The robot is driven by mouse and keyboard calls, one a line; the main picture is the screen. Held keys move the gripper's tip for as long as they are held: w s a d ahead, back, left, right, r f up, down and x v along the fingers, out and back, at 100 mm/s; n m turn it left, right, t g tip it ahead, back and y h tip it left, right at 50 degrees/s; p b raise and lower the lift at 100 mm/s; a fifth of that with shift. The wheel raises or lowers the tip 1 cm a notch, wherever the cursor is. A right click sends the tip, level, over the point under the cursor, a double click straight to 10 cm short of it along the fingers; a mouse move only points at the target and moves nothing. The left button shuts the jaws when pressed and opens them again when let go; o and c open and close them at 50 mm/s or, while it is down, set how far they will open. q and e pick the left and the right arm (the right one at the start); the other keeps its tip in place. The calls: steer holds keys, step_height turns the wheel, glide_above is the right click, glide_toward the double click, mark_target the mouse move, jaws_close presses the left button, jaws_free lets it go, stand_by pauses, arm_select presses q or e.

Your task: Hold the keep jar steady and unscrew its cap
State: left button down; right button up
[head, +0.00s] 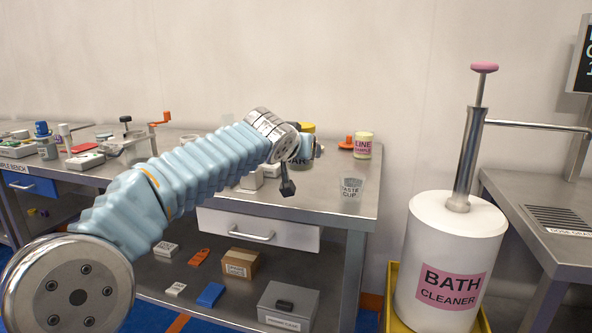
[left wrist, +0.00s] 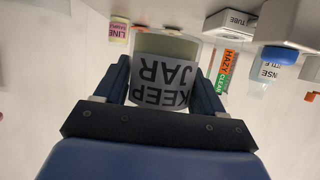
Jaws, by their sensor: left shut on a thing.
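The keep jar (left wrist: 166,75) fills the middle of the left wrist view, its white label upside down there. My left gripper (left wrist: 160,85) is shut on it, with one dark finger on each side. In the head view the jar's yellow cap (head: 308,127) shows just behind the end of my left arm, and only a bit of its label shows. The cap appears to be on the jar. The cap does not show in the left wrist view. My right gripper is in neither view.
On the steel bench, a line sample jar (head: 363,146) stands behind right and a clear waste cup (head: 351,188) stands near the front right corner. Several small items lie on the bench's left.

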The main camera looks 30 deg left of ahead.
arm_select(q)
steer(key=shift+w+a+f, duration=0.3)
steer(key=shift+a+f, duration=0.05)
steer(key=shift+f, duration=0.2)
steer(key=shift+w+a+f, duration=0.3)
steer(key=shift+a+f, duration=0.05)
steer(key=shift+f, duration=0.2)
steer(key=shift+w+a+f+b, duration=0.1)
steer(key=shift+a+f+b, duration=0.1)
steer(key=shift+f, duration=0.75)
steer(key=shift+w+a+f+b, duration=0.1)
steer(key=shift+f+b, duration=0.05)
steer(key=shift+f, duration=0.8)
steer(key=shift+f, duration=0.1)
steer(key=shift+f+b, duration=0.1)
steer(key=shift+b, duration=0.2)
steer(key=shift+c, duration=0.5)
jaws_free()
